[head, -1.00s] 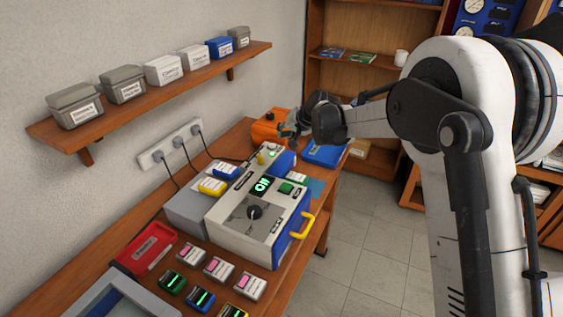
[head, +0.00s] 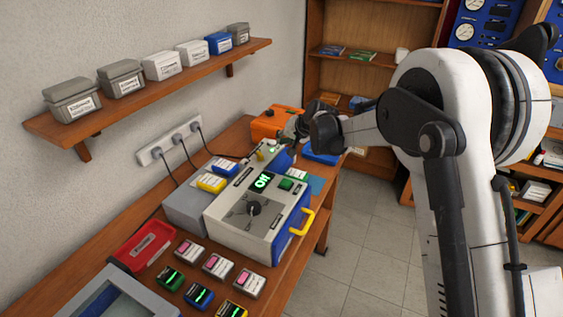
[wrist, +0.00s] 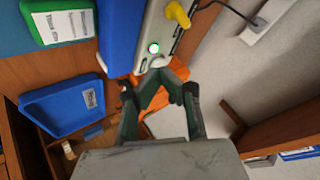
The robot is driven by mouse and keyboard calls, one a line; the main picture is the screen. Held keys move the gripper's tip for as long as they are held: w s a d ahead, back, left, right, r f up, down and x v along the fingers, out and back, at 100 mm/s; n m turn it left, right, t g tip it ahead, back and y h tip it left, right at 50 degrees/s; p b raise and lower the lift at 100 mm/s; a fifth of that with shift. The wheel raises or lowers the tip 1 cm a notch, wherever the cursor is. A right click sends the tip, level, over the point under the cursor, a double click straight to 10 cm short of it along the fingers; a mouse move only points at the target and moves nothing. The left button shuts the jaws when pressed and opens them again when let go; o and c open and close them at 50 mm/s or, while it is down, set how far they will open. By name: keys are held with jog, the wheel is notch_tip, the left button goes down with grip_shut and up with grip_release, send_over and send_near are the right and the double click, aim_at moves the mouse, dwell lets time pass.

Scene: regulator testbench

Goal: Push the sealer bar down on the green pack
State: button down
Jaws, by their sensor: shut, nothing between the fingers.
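My gripper (wrist: 160,78) is shut and empty in the wrist view. Its dark green fingertips meet beside the end of a white and blue device (wrist: 124,30) with a lit green button and a yellow knob. This seems to be the sealer; its bar is not clearly distinguishable. In the head view my gripper (head: 284,138) is above or beside the device's far end and partly covers it. A green pack (wrist: 60,24) with a white label lies on a blue mat beside the device. It also shows in the head view (head: 297,174). I cannot tell whether the fingers touch the device.
An orange box (head: 270,123) and a blue tray (wrist: 62,105) are near the gripper. A large testbench unit (head: 252,222) with a yellow handle stands nearer. A power strip (head: 170,145) with cables is on the left wall, below a shelf (head: 160,92) of boxes.

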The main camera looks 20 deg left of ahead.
aim_at(279, 157)
jog(key=shift+f+b, duration=1.2)
jog(key=shift+f, duration=1.15)
jog(key=shift+f, duration=0.1)
jog(key=shift+f+b, duration=0.35)
jog(key=shift+b, duration=0.15)
jog(key=shift+f+b, duration=0.4)
jog(key=shift+f, duration=0.05)
jog(key=shift+r, duration=0.15)
dwell(0.4)
jog(key=shift+r, duration=0.75)
jog(key=shift+r+p, duration=0.15)
jog(key=shift+p, duration=0.15)
jog(key=shift+r+p, duration=0.85)
jog(key=shift+r, duration=1.55)
